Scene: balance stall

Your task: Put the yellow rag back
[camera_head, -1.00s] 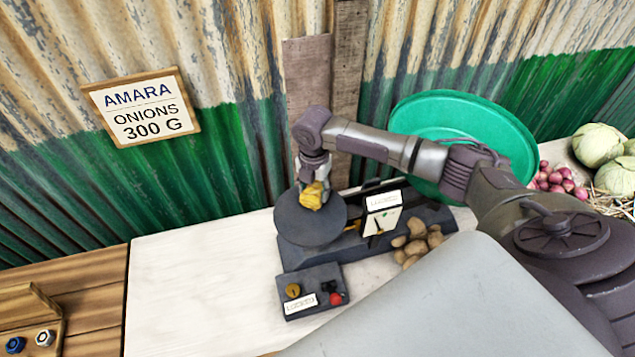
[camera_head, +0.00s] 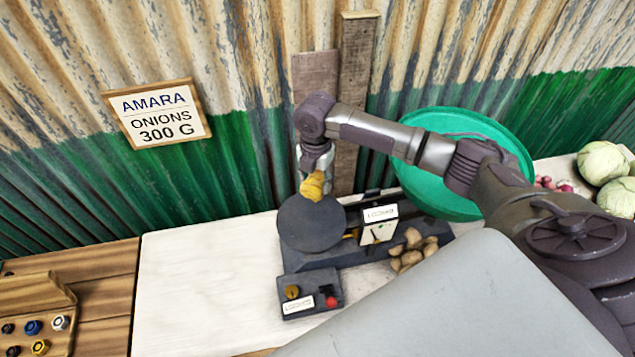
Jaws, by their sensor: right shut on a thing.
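The yellow rag (camera_head: 313,186) is bunched up in my right gripper (camera_head: 314,178), which is shut on it. The gripper points down and holds the rag just above the back of the dark round pan (camera_head: 312,224) of the balance. The rag partly hides the fingertips. I cannot tell for sure whether the rag is clear of the pan. My left gripper is not in view.
A sign reading AMARA ONIONS 300 G (camera_head: 157,114) hangs on the corrugated wall. Potatoes (camera_head: 412,250), a green basin (camera_head: 455,200) and cabbages (camera_head: 601,163) are to the right. A wooden rack with weights (camera_head: 35,292) is at left. The white table (camera_head: 205,270) left of the balance is bare.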

